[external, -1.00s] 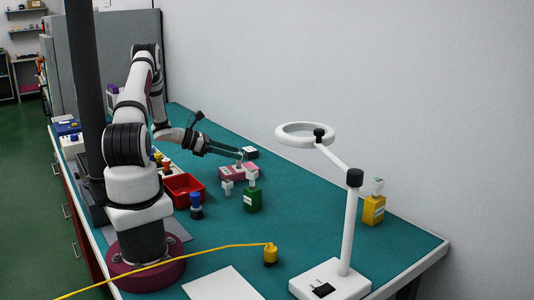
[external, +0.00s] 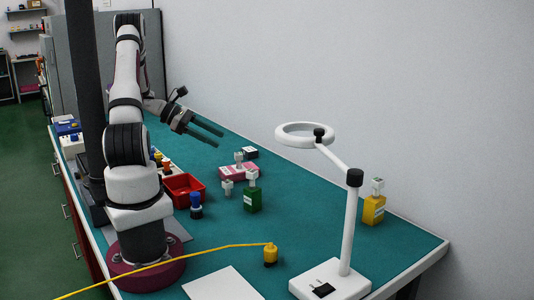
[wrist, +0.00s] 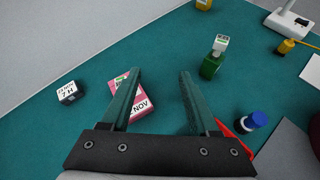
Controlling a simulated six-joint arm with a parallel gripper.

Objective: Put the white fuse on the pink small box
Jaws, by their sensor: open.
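The pink small box (external: 232,175) lies flat on the teal bench. A white fuse (external: 239,158) stands on top of it. My gripper (external: 220,138) is open and empty, above and apart from the box and fuse. In the wrist view, my gripper's fingers (wrist: 160,72) are spread. The left finger covers part of the pink box (wrist: 137,106) there and hides most of the fuse on it. A second small white piece (external: 227,188) stands on the bench just in front of the box.
A green block with a white top (external: 252,199) stands to the right of the box. A black-and-white box (external: 250,152) lies behind. A red tray (external: 184,189) and a blue-capped piece (external: 195,205) are nearer my base. A magnifier lamp (external: 350,220) and yellow block (external: 373,210) stand right.

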